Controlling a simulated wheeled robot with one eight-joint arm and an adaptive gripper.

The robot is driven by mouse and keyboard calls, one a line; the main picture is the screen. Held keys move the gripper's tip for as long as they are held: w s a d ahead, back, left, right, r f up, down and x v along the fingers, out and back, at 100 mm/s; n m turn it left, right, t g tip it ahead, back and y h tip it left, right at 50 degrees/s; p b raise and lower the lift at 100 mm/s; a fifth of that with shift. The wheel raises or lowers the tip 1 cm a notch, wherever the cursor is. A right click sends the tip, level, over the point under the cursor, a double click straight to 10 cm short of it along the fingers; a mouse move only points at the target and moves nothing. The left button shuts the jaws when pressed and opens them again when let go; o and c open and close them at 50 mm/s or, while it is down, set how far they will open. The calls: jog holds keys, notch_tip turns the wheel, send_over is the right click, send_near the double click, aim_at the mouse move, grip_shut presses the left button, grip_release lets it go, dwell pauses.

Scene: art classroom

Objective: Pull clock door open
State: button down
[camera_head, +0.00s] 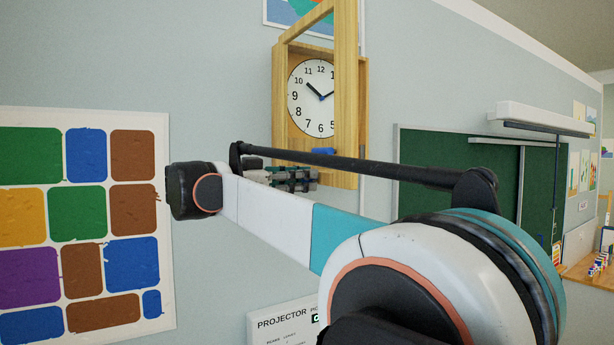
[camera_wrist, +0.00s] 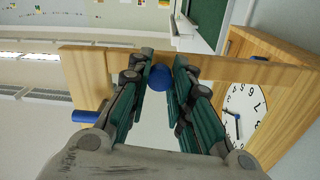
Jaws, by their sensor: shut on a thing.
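The wooden wall clock (camera_head: 314,97) has a white face and hangs on the grey wall in the head view. Its wooden door frame (camera_head: 346,85) stands swung out from the case at an angle. In the wrist view the door's wooden bar (camera_wrist: 225,70) runs across behind the fingers, and the clock face (camera_wrist: 244,108) shows at right. My gripper (camera_wrist: 161,78) is closed around a round blue knob (camera_wrist: 159,80) beside that bar. In the head view my gripper (camera_head: 298,178) is below the clock, partly hidden behind my arm.
A blue peg (camera_wrist: 85,117) sticks out from the door's left end in the wrist view. A colour-block poster (camera_head: 80,225) is on the wall at left, a green chalkboard (camera_head: 440,165) at right. A projector notice (camera_head: 285,320) hangs below.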

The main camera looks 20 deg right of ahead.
jog(key=shift+a+m+g, duration=0.3)
jog(key=shift+a+g, duration=0.1)
jog(key=shift+a, duration=0.2)
jog(key=c, duration=1.4)
grip_release()
jog(key=shift+w+d, duration=0.1)
jog(key=a, duration=0.4)
jog(key=s+a, duration=0.1)
jog(key=a, duration=0.7)
jog(key=shift+s, duration=0.35)
jog(key=shift+f, duration=0.1)
